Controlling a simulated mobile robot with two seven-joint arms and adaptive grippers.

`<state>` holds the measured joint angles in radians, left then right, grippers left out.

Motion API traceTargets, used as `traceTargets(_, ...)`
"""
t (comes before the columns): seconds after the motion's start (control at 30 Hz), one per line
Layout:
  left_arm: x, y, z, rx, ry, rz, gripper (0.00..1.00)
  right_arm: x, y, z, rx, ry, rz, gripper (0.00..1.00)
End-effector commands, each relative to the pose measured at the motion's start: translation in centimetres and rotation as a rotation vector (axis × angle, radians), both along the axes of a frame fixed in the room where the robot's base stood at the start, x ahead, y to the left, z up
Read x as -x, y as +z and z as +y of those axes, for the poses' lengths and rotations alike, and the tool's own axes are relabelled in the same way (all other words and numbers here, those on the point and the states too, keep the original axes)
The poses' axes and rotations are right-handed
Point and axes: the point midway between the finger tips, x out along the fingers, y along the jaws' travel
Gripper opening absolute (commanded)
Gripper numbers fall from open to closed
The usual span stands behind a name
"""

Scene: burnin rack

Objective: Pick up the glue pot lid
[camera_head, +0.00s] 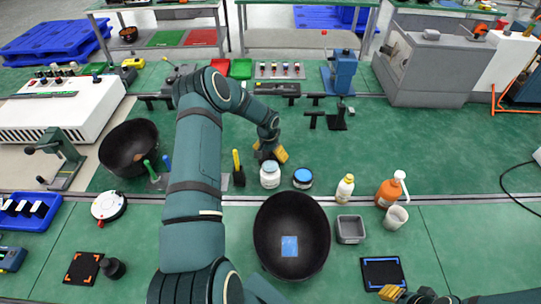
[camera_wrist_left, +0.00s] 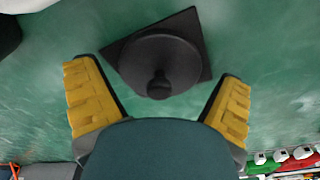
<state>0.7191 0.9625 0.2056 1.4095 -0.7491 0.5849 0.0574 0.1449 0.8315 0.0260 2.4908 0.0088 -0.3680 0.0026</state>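The left wrist view shows a dark round piece with a small knob (camera_wrist_left: 160,62), which looks like the glue pot lid. It lies on a dark square plate (camera_wrist_left: 125,50) on the green surface. My left gripper (camera_wrist_left: 160,105) is open, its yellow fingers spread to either side of the lid, with no visible contact. In the head view my left gripper (camera_head: 271,154) is low over the bench, behind the white jar (camera_head: 270,176), and I cannot make out the lid there. My right gripper (camera_head: 392,293) shows only partly at the bottom edge; its opening is unclear.
A blue-topped jar (camera_head: 302,179) stands beside the white jar. A large black bowl (camera_head: 291,225) is in front. A yellow-handled tool (camera_head: 238,168) stands left of the gripper. A black stand (camera_head: 338,118) is to the right. The bench farther right is mostly clear.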

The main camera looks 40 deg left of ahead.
Motion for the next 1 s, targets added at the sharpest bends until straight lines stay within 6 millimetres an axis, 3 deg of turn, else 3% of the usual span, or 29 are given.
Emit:
traceTargets(0.03, 0.0, 0.0, 0.0, 0.0, 0.0, 0.0, 0.72, 0.0, 0.0, 0.0, 0.0, 0.0, 0.0, 0.35)
traceTargets(0.1, 0.0, 0.0, 0.0, 0.0, 0.0, 0.0, 0.48, 0.0, 0.0, 0.0, 0.0, 0.0, 0.0, 0.35)
traceTargets(0.53, 0.0, 0.2, 0.0, 0.0, 0.0, 0.0, 0.46, 0.0, 0.0, 0.0, 0.0, 0.0, 0.0, 0.35)
traceTargets(0.63, 0.0, 1.0, 0.0, -0.001, 0.001, -0.001, 0.23, 0.0, 0.0, 0.0, 0.0, 0.0, 0.0, 0.35)
traceTargets(0.67, -0.1, 1.4, 0.0, -0.001, 0.001, -0.002, 0.0, 0.0, 0.0, 0.0, 0.0, 0.0, 0.0, 0.35)
traceTargets(1.0, -0.1, 7.8, 0.0, -0.001, 0.0, -0.003, 0.0, 0.0, -0.1, 0.0, 0.0, 0.0, 0.0, 0.35)
